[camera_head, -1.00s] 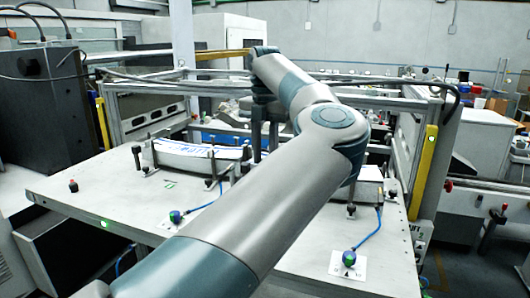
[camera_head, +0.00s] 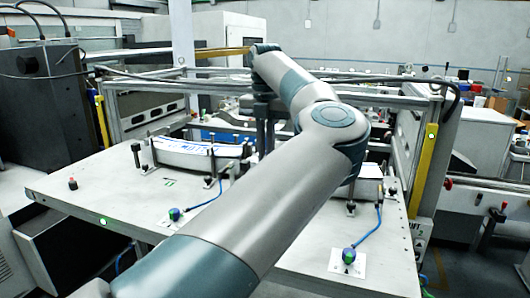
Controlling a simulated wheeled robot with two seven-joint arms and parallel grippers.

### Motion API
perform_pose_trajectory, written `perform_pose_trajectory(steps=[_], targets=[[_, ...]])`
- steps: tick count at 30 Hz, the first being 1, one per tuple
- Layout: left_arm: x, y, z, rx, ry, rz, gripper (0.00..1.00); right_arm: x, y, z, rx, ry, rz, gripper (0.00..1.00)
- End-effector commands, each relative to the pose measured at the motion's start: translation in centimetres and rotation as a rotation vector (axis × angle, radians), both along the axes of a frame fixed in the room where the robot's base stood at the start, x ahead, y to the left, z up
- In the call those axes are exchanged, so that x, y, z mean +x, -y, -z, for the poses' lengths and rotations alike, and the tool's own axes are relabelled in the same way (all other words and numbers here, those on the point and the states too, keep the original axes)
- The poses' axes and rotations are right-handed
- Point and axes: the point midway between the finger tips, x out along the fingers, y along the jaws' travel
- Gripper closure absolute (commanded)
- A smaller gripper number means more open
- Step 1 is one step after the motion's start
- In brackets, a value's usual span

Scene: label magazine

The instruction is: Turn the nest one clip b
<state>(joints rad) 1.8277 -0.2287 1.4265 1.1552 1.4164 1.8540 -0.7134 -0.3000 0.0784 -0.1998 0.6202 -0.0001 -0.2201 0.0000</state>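A nest on the light-grey table top holds a stack of white labels (camera_head: 185,157) with blue print, left of centre. Small dark clips stand around it, one at its left end (camera_head: 137,155) and one at its right (camera_head: 245,152). I cannot tell which is clip b. My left arm crosses the middle of the view, and its dark gripper (camera_head: 265,137) points down just right of the label stack. The finger ends are small and partly hidden by my forearm, so their opening and any contact are unclear. A second white stack (camera_head: 368,189) shows partly behind my arm. My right gripper is out of view.
A blue-green knob (camera_head: 174,214) and another (camera_head: 348,255) have blue hoses. A metal frame, a yellow post (camera_head: 424,170) and dark machine housing surround it. The table's front left is clear.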

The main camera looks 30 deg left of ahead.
Motion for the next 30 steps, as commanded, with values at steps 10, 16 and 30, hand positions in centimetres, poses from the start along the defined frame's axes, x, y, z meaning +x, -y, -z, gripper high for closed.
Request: perform_pose_trajectory(steps=[10,16,30], targets=[[0.3,0.6,-0.1,0.0,0.001,-0.278,1.0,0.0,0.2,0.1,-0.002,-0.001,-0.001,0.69],[0.5,0.9,-0.1,0.001,0.001,-0.469,1.0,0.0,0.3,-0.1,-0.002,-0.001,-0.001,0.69],[1.2,1.4,-0.2,0.001,0.002,-0.915,1.0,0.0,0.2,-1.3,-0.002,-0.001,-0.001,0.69]])
